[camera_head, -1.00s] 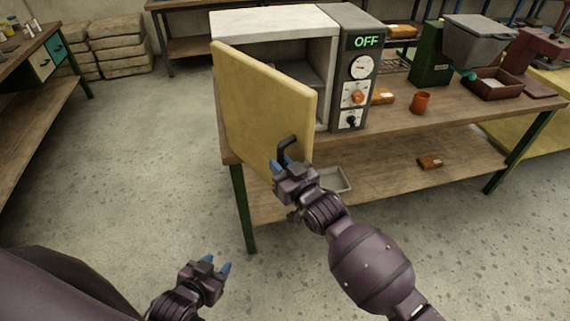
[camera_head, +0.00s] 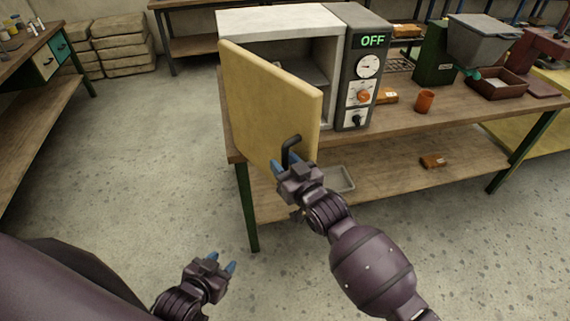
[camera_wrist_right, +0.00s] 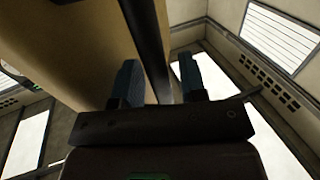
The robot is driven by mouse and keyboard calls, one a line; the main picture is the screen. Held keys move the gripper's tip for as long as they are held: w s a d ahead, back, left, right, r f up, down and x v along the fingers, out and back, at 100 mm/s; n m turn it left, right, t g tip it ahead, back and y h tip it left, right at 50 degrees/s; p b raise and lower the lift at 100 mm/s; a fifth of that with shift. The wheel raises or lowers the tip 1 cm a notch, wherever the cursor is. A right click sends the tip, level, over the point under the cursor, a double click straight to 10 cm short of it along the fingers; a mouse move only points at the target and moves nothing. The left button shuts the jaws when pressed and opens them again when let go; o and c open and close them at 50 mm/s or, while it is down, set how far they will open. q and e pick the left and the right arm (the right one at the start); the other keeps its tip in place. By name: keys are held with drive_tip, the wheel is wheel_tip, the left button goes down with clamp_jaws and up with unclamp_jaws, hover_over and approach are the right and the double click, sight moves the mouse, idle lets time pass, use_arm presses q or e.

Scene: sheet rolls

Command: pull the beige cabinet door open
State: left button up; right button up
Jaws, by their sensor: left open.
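The beige cabinet door (camera_head: 265,100) stands partly open, swung out from the left front edge of the white cabinet (camera_head: 280,20). Its dark bar handle (camera_head: 292,143) is low on the door's free edge. My right gripper (camera_head: 288,170) is at this handle. In the right wrist view the handle bar (camera_wrist_right: 150,45) passes between the spread blue fingers of the right gripper (camera_wrist_right: 160,80), with a visible gap to the right finger. My left gripper (camera_head: 222,264) is open and empty, low over the floor. The cabinet's inside is partly hidden behind the door.
A dark control panel (camera_head: 362,75) reading OFF is on the cabinet's right. A tray (camera_head: 342,180) lies on the lower shelf. Floor left of the bench is clear.

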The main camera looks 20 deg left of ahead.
drive_tip(key=shift+f, duration=0.1)
drive_tip(key=v, duration=1.1)
